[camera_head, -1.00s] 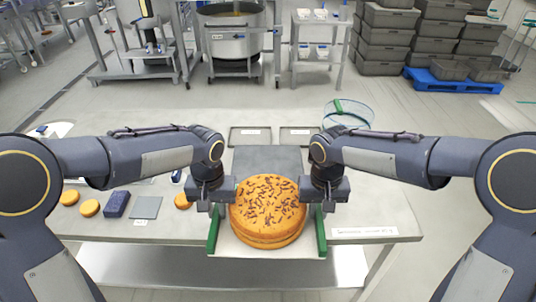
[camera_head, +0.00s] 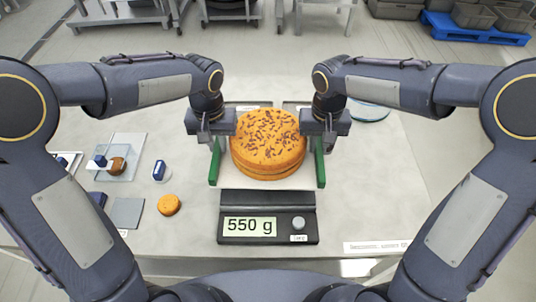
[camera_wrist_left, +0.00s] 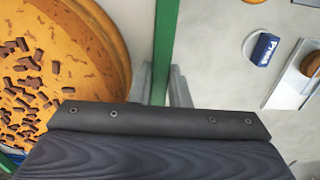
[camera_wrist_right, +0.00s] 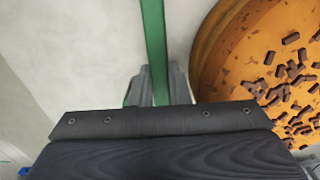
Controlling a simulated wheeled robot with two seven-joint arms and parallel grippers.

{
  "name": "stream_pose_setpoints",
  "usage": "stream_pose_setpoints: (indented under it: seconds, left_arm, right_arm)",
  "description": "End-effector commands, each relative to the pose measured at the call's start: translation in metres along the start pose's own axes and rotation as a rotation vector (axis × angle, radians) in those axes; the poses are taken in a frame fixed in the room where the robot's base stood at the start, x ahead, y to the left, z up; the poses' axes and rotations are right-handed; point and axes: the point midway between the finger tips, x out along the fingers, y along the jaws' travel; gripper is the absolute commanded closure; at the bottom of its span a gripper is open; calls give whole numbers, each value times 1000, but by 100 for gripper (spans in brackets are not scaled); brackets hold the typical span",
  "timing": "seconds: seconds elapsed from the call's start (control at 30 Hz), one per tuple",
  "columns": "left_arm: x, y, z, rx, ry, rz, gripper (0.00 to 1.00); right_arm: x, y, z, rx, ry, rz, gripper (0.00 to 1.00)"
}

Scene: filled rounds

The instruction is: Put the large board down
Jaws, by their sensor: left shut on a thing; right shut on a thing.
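The large board (camera_head: 228,183) is pale with a green rail along each side and carries a round orange cake (camera_head: 268,140) with dark sprinkles. It lies level over the back of a dark scale (camera_head: 230,205) whose display reads 550 g. The scale's plate is hidden beneath it, and I cannot tell whether the board touches it. My left gripper (camera_head: 213,143) is shut on the left green rail, which also shows in the left wrist view (camera_wrist_left: 166,45). My right gripper (camera_head: 322,143) is shut on the right green rail, also in the right wrist view (camera_wrist_right: 154,45).
On the left of the table lie a small orange cake (camera_head: 169,205), a grey square (camera_head: 127,212), a blue-and-white item (camera_head: 159,171) and a clear sheet (camera_head: 130,150). A label strip (camera_head: 377,247) lies front right. A clear round dish (camera_head: 370,112) stands at the back right.

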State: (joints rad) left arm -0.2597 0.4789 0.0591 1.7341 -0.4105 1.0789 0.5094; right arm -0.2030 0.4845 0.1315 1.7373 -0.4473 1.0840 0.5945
Motion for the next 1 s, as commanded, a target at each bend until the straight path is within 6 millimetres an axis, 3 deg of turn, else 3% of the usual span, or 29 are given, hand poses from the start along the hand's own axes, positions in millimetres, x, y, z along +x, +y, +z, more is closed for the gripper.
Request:
stream_pose_setpoints:
  seconds: [0.47,1.0]
  left_arm:
    - [8,0,0,0,1,0,100]
    - [47,0,0,0,1,0,100]
  right_arm:
    - [8,0,0,0,1,0,100]
    - [47,0,0,0,1,-1,100]
